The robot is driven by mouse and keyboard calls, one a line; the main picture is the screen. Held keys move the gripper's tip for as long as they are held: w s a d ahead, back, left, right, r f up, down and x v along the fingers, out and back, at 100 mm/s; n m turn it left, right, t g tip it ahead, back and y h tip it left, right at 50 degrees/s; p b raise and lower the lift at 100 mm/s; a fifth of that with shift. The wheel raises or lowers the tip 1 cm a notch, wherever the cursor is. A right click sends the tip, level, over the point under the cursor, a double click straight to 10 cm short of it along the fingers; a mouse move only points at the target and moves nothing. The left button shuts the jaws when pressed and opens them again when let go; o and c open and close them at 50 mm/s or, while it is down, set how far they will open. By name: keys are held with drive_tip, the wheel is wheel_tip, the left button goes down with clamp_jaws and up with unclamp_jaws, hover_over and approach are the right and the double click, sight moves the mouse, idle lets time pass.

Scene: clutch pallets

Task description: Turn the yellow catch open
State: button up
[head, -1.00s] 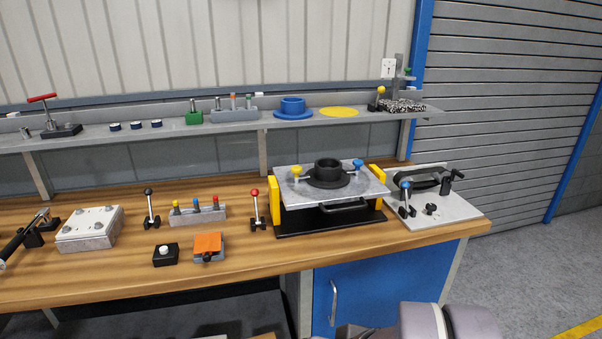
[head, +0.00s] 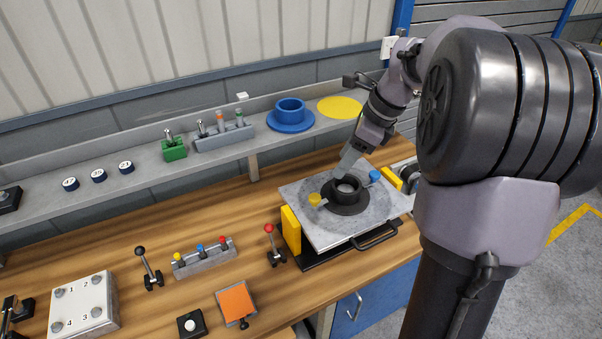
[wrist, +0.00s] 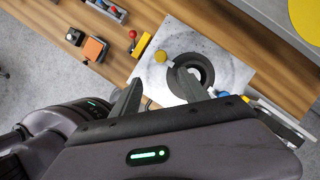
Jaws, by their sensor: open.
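The yellow catch (head: 315,200) is a small knob on the left of a black ring (head: 346,192) on a grey metal plate (head: 303,226). In the wrist view the yellow catch (wrist: 161,57) shows clear of my fingers, beside the ring (wrist: 205,66). A blue catch (head: 375,176) sits on the ring's other side. My gripper (wrist: 160,92) is open, its two fingers apart and nothing between them. In the head view my gripper (head: 347,165) hangs over the back of the ring. Its exact height above the plate is hard to tell.
Yellow blocks (head: 291,231) flank the plate, and a black handle (head: 376,236) is at its front. A red-knobbed lever (head: 273,245) stands to the left. The shelf (head: 215,160) behind carries a blue ring (head: 290,114).

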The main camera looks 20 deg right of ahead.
sight(316, 197)
drive_tip(key=b+x, duration=0.4)
drive_tip(key=x, duration=1)
drive_tip(key=shift+w+f, duration=0.15)
clamp_jaws()
